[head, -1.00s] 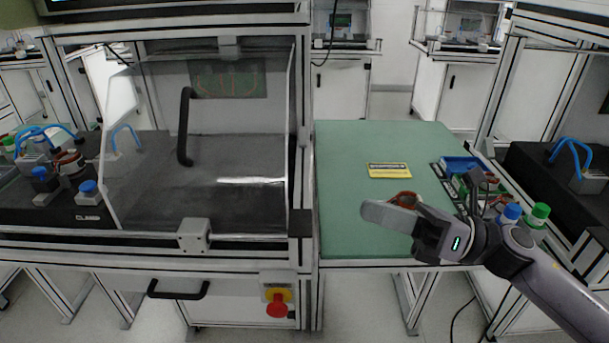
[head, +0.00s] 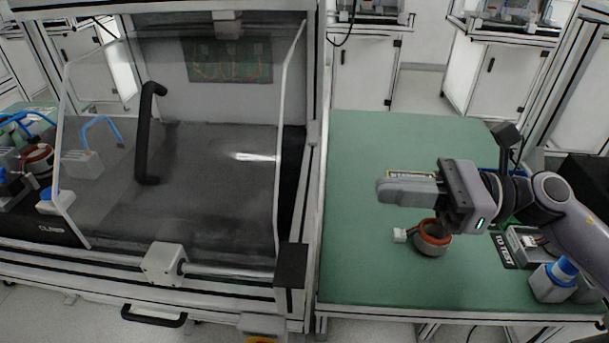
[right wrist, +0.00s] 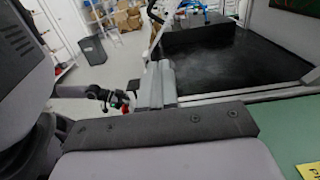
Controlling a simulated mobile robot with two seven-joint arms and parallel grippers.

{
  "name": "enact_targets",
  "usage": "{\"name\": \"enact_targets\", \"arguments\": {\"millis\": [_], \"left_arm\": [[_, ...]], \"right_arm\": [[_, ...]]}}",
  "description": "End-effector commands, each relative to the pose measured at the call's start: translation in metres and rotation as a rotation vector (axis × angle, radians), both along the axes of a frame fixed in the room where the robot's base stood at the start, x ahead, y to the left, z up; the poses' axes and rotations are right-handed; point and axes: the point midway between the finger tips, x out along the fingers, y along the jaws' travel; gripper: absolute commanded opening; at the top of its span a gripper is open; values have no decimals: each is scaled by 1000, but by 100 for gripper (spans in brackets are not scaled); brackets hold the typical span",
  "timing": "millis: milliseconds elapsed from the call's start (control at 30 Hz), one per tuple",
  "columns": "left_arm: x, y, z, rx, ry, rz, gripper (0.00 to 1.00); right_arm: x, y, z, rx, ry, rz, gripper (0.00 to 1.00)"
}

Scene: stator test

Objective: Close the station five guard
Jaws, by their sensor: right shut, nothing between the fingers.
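The guard (head: 215,140) is a clear pane with pale side edges and a black bar handle (head: 148,135), at the left station in the head view. Its lower edge lies close to the front rail; I cannot tell whether it is fully down. My right gripper (head: 384,190) is shut and empty above the green mat, to the right of the guard and apart from it. Its fingers also show in the right wrist view (right wrist: 156,85), with a dark station floor beyond. My left gripper is not in view.
Below my right gripper a stator (head: 433,240) with an orange ring sits on the green mat (head: 365,270). Blue-capped parts (head: 560,275) stand at the mat's right edge. A frame post (head: 313,170) separates guard and mat. The mat's front left is clear.

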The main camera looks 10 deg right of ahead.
Motion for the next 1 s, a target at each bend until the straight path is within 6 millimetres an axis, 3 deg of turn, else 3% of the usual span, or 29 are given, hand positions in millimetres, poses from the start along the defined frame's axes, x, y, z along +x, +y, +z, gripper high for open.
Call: {"name": "enact_targets", "arguments": {"millis": [700, 1000], "left_arm": [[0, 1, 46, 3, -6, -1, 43], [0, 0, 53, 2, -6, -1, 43]], "right_arm": [[32, 100, 5, 2, -2, 2, 0], [39, 119, 1, -1, -2, 0, 0]]}}
